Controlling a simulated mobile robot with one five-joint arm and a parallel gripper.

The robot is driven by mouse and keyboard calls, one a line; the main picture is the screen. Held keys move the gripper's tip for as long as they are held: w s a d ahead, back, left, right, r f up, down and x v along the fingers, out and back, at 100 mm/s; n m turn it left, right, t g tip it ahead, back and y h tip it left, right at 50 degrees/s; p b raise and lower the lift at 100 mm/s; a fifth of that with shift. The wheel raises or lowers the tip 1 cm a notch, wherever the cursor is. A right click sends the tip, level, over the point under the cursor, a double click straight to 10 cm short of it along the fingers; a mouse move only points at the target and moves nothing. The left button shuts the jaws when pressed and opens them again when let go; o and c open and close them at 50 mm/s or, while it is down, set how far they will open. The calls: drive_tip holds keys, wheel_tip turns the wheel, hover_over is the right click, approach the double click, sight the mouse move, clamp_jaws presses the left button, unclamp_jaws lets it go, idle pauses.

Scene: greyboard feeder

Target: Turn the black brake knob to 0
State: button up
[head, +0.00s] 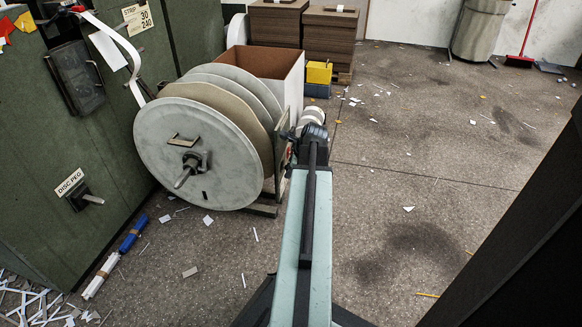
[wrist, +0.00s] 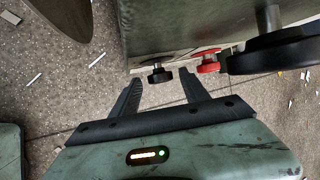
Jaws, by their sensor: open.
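In the wrist view a small black knob (wrist: 160,75) sticks out from the lower edge of a grey-green panel (wrist: 165,30). A red knob (wrist: 208,63) sits to its right on the same panel. My gripper (wrist: 161,84) is open and empty. Its two fingers point toward the panel, and the black knob shows between their tips in the picture. I cannot tell whether the tips reach alongside it; no contact shows. The knob's scale and its 0 mark cannot be made out. In the head view the knob and the fingers are hidden behind my arm.
A large black wheel (wrist: 275,54) is close to the right of the red knob. In the head view a reel with large grey discs (head: 195,155) stands left of my arm. Green cabinets (head: 100,130) line the left. Floor on the right is open, with paper scraps.

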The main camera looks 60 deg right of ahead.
drive_tip(key=p+v, duration=0.6)
drive_tip(key=v, duration=0.1)
drive_tip(key=shift+r, duration=0.25)
drive_tip(key=shift+s+a, duration=0.1)
drive_tip(key=shift+s, duration=0.1)
